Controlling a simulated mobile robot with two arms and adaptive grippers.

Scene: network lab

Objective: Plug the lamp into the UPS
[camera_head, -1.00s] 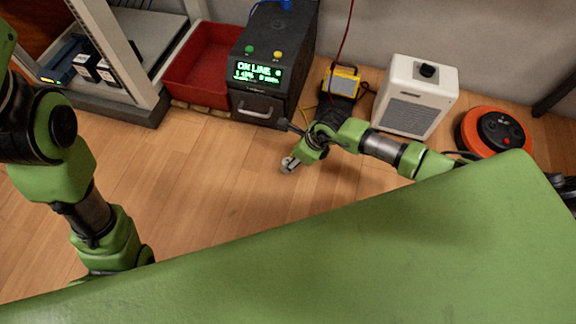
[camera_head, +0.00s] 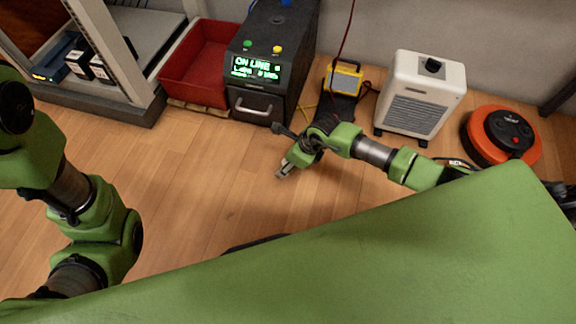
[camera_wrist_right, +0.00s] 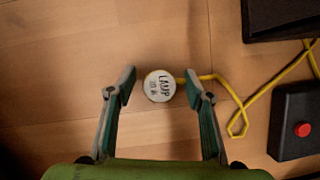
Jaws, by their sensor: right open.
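The UPS (camera_head: 241,102) is a black box with a green "ON LINE" display, standing at the back on the floor. The lamp plug (camera_wrist_right: 159,86) is a round pale disc marked "LAMP" in the right wrist view, with a yellow cord (camera_wrist_right: 233,92) running right. My right gripper (camera_wrist_right: 161,88) is open, its fingers on either side of the plug with gaps showing. It also shows in the head view (camera_head: 283,171), low over the floor in front of the UPS. A yellow lamp (camera_head: 343,79) stands right of the UPS. My left gripper is out of view.
A red bin (camera_head: 197,78) and a shelf (camera_head: 90,101) stand left of the UPS. A white heater (camera_head: 421,97) and an orange cable reel (camera_head: 499,137) stand to the right. A black box with a red button (camera_wrist_right: 296,126) lies right of the plug. Floor in front is clear.

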